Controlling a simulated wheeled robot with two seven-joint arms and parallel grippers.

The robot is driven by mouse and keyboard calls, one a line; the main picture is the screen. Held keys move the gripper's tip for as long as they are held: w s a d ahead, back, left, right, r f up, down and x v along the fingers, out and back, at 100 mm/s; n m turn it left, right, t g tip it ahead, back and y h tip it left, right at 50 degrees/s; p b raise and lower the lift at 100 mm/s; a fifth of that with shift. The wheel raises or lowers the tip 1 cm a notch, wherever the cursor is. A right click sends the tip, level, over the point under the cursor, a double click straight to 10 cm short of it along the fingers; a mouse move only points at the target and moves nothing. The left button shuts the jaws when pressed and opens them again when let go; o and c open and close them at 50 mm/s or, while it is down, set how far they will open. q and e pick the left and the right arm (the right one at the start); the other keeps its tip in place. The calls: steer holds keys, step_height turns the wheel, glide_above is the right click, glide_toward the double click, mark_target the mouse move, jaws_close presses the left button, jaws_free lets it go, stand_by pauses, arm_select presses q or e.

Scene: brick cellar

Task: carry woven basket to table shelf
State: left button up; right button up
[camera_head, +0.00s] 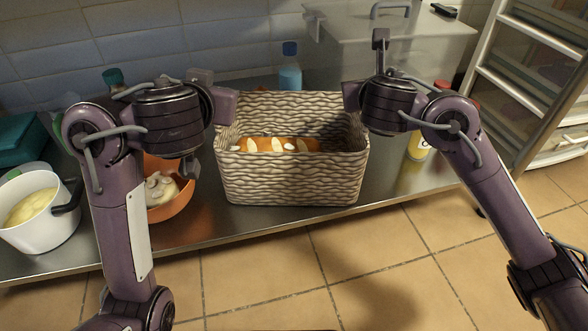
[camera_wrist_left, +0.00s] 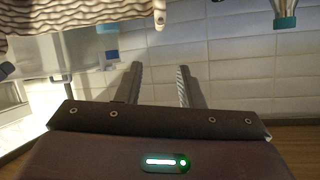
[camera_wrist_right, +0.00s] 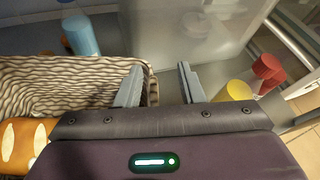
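The woven basket (camera_head: 290,185) stands upright on the metal table (camera_head: 395,185), with bread (camera_head: 275,145) inside. It also shows in the right wrist view (camera_wrist_right: 60,80) and at the upper left of the left wrist view (camera_wrist_left: 80,12). My left gripper (camera_head: 225,105) is beside the basket's left rim, its fingers apart in the left wrist view (camera_wrist_left: 157,75) with no basket visible between them. My right gripper (camera_head: 352,97) is at the right rim. In the right wrist view (camera_wrist_right: 158,78) its fingers are apart, with the rim's corner seen between them; contact cannot be told.
An orange bowl (camera_head: 172,205) with food stands close left of the basket, and a white pot (camera_head: 38,228) is farther left. A blue bottle (camera_head: 290,76) and a large grey box (camera_head: 385,55) are behind. A yellow container (camera_head: 418,147) stands right. The tiled floor (camera_head: 330,255) in front is clear.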

steer(key=v, duration=1.1)
steer(key=shift+s, duration=0.4)
steer(key=shift+a, duration=0.1)
